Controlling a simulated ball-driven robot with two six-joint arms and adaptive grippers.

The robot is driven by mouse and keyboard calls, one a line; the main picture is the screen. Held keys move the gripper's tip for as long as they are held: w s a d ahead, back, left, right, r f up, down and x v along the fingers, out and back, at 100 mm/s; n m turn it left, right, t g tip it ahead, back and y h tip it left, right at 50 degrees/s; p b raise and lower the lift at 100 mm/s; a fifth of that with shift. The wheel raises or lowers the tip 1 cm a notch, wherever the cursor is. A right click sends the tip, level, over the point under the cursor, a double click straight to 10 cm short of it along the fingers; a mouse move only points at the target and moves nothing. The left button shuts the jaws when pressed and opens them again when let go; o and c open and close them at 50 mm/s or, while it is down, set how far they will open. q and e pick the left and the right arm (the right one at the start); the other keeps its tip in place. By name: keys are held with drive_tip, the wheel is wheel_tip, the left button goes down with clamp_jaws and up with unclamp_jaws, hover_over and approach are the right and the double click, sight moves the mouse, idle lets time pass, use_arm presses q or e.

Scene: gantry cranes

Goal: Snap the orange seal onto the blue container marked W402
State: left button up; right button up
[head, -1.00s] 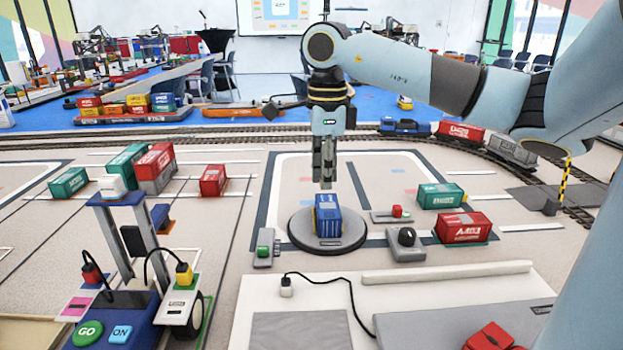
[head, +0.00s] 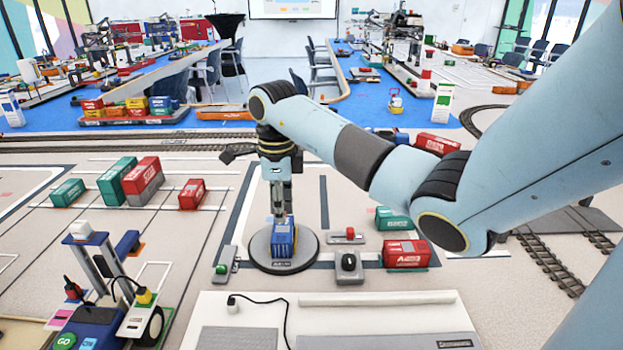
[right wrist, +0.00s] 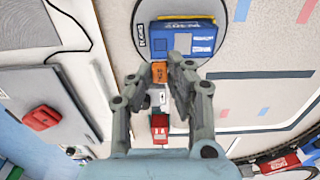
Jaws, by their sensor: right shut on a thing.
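The blue container (head: 282,243) stands on a round dark turntable (head: 255,247) in the middle of the head view. It also shows at the top of the right wrist view (right wrist: 200,42), where its small lettering is too blurred to read surely. My right gripper (head: 281,217) reaches down to the container's top. In the right wrist view its fingers (right wrist: 168,78) are shut on the small orange seal (right wrist: 158,72), which lies at the container's edge. I cannot tell whether the seal touches the container. My left gripper is not in view.
A box with a green button (head: 222,266), one with a red button (head: 347,236) and one with a black knob (head: 349,264) stand around the turntable. Red (head: 407,255) and teal (head: 393,218) containers stand to the right. A pale panel (head: 380,300) lies in front.

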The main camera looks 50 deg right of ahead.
sight(281, 239)
drive_tip(key=shift+w+a+r, duration=0.1)
drive_tip(key=shift+w+a, duration=0.1)
drive_tip(key=shift+w, duration=0.05)
drive_tip(key=shift+d, duration=0.1)
drive_tip(key=shift+s+f+b, duration=0.1)
drive_tip(key=shift+f+b, duration=0.25)
drive_tip(key=shift+f, duration=0.05)
wheel_tip(281, 239, down, 2)
drive_tip(key=shift+f+b, duration=0.15)
drive_tip(key=shift+b, duration=0.7)
drive_tip(key=shift+f+b, duration=0.7)
drive_tip(key=shift+f, duration=0.25)
use_arm(q)
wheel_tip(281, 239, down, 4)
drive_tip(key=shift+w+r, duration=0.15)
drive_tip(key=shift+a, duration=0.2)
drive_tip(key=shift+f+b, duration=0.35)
drive_tip(key=shift+b, duration=0.1)
use_arm(e)
drive_tip(key=shift+f, duration=0.45)
drive_tip(key=o, duration=1.3)
